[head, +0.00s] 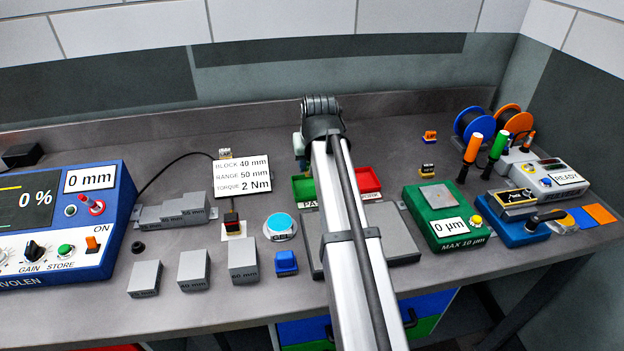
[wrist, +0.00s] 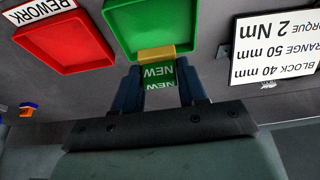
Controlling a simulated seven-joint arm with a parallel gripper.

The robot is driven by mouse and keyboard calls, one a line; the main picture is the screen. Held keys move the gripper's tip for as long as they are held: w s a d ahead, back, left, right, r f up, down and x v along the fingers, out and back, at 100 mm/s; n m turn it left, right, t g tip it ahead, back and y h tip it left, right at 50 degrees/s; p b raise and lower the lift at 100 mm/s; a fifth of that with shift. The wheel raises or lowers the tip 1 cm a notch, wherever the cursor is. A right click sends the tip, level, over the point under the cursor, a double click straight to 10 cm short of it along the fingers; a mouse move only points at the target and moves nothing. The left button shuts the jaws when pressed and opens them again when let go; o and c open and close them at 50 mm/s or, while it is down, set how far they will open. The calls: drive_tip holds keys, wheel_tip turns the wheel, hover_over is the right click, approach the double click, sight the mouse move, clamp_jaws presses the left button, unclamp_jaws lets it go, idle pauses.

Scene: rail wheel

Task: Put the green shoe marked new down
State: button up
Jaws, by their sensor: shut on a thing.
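My gripper (wrist: 158,88) is shut on the green shoe marked NEW (wrist: 160,74) in the wrist view. The shoe is a small green block with white lettering and a tan pad on its far end. The pad overlaps the near edge of the green tray (wrist: 187,14) in that view. I cannot tell whether it touches the tray or is above it. In the head view my arm hides the shoe and most of the gripper, and the green tray (head: 302,187) shows left of the arm.
A red tray marked REWORK (wrist: 62,45) stands beside the green one; it also shows in the head view (head: 368,179). A white sign (head: 242,175) stands to their left. A green gauge box (head: 440,218) stands right.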

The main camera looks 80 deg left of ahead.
sight(312, 189)
drive_tip(key=shift+f, duration=2.6)
drive_tip(key=shift+f, duration=0.15)
drive_tip(key=o, duration=1)
drive_tip(key=shift+o, duration=0.2)
drive_tip(key=v, duration=1.2)
